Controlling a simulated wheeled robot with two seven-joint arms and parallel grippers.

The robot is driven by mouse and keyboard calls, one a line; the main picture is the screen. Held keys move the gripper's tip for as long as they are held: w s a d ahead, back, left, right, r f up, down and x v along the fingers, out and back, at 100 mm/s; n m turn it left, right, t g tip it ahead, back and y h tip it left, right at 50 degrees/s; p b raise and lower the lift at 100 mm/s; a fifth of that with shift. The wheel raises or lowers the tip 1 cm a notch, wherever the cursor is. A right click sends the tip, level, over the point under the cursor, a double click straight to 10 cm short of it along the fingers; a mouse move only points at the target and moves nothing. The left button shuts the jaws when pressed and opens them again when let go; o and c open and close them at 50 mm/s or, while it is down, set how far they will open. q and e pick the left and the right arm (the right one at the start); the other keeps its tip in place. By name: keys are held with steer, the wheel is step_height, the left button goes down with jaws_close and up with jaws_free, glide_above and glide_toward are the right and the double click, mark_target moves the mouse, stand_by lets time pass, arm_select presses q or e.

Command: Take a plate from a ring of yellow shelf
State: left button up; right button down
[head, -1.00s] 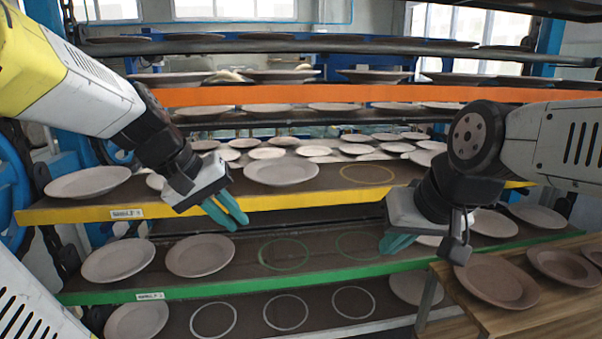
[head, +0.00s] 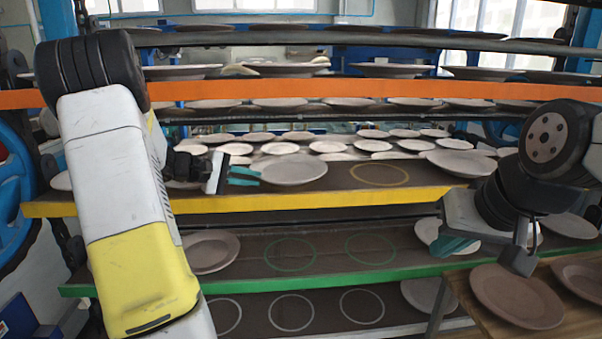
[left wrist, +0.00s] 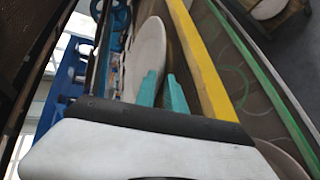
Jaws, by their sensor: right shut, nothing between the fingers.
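A pale round plate (head: 300,170) lies on the yellow-edged shelf (head: 330,200). To its right on that shelf is an empty yellow ring (head: 379,174). My left gripper (head: 246,176) is at the plate's left rim, its two teal fingers apart, one above the other. In the left wrist view the plate (left wrist: 150,45) shows edge-on just ahead of the open fingers (left wrist: 162,90); I cannot tell whether its rim is between them. My right gripper (head: 455,246) is shut and empty, in front of the green-edged shelf at the right.
Another plate (head: 460,163) lies farther right on the yellow shelf. An orange-edged shelf (head: 330,92) runs above, a green-edged shelf (head: 330,275) with empty green rings below. A wooden table (head: 470,300) with brown plates stands at lower right.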

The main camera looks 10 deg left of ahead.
mark_target(261, 178)
arm_select(q)
steer(key=x, duration=0.4)
steer(key=shift+w+d, duration=0.15)
steer(key=shift+d, duration=0.2)
jaws_close()
stand_by(0.9)
stand_by(0.4)
